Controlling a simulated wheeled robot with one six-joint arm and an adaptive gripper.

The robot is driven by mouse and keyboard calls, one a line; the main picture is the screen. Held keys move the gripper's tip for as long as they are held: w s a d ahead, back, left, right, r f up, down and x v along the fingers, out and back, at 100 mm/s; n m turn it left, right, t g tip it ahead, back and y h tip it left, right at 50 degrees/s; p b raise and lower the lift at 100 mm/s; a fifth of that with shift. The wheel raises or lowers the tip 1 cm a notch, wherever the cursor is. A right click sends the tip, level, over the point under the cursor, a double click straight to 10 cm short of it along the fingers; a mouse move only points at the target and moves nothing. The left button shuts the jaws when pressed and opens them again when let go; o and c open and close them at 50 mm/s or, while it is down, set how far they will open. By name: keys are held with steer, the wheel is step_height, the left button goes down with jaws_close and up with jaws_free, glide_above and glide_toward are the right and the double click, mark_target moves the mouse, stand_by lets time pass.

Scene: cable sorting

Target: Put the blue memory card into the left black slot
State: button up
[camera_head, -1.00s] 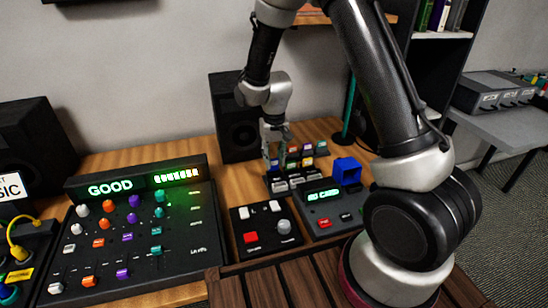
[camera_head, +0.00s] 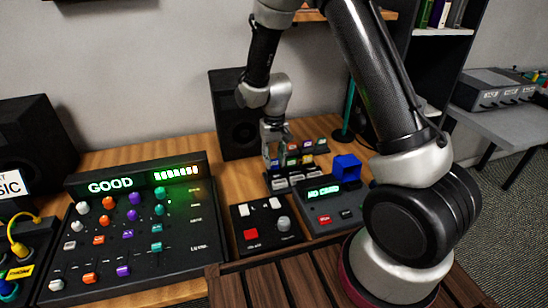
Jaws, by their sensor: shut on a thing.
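My gripper (camera_head: 273,158) points down over the left end of the card rack and holder area at the back of the desk. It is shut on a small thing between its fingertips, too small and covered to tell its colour. A rack (camera_head: 318,149) with several small coloured cards stands just to the right of and behind the fingers. In front of it is a low black holder (camera_head: 270,183) with a row of pale labels. Its slots are too small to make out, and its left end is close below my gripper.
A grey device (camera_head: 335,208) with a green "NO CARD" display and a blue block (camera_head: 347,168) stands to the right. A black button box (camera_head: 262,239) and a large mixer (camera_head: 140,240) are in front and left. A speaker (camera_head: 232,112) stands close behind my gripper.

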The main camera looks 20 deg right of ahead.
steer(key=shift+f, duration=0.45)
stand_by(0.4)
steer(key=o, duration=1.3)
steer(key=shift+r, duration=0.1)
steer(key=shift+r, duration=3.45)
